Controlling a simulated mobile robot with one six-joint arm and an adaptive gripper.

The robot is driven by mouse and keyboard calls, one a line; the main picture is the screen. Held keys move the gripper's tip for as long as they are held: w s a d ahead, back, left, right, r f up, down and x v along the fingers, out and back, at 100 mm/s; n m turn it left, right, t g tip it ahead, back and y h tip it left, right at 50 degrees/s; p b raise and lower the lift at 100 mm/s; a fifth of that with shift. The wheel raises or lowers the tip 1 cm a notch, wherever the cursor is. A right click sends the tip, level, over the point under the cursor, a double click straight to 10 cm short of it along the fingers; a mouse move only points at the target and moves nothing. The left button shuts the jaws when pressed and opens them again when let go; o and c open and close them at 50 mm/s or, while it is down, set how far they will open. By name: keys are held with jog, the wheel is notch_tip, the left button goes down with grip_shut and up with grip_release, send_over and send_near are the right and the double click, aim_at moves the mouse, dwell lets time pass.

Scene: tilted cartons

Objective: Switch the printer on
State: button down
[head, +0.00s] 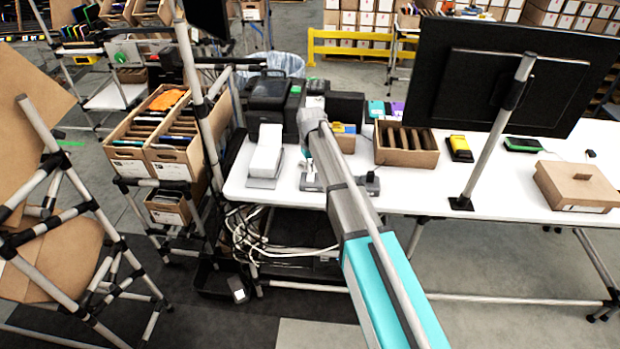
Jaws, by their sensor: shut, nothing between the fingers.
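The printer (268,97) is a black boxy machine at the back left of the white table (440,185). A white stack of labels or paper (266,152) stands in front of it. A small green spot shows on the dark part at its right side. I cannot make out its power switch. My arm reaches from the bottom right up over the table. My gripper (317,88) is at its far end, just right of the printer, small and partly hidden by my own wrist. It is shut and empty. I cannot tell whether it touches the printer.
A large black monitor (520,75) on a post stands over the table's right part. A divided cardboard box (405,157), a yellow device (460,148) and a closed carton (577,186) lie on the table. Frame posts (190,75) and file cartons (130,145) stand left. Cables hang below.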

aim_at(311, 174)
jog(key=shift+f+b, duration=0.6)
jog(key=shift+f, duration=0.05)
dwell(0.5)
jog(key=shift+r, duration=0.15)
jog(key=shift+r+p, duration=3.4)
jog(key=shift+p, duration=0.15)
jog(key=s+d+m, duration=0.5)
jog(key=s+d, duration=1.7)
jog(key=s, duration=0.4)
jog(key=shift+d+m, duration=0.3)
jog(key=shift+d, duration=0.1)
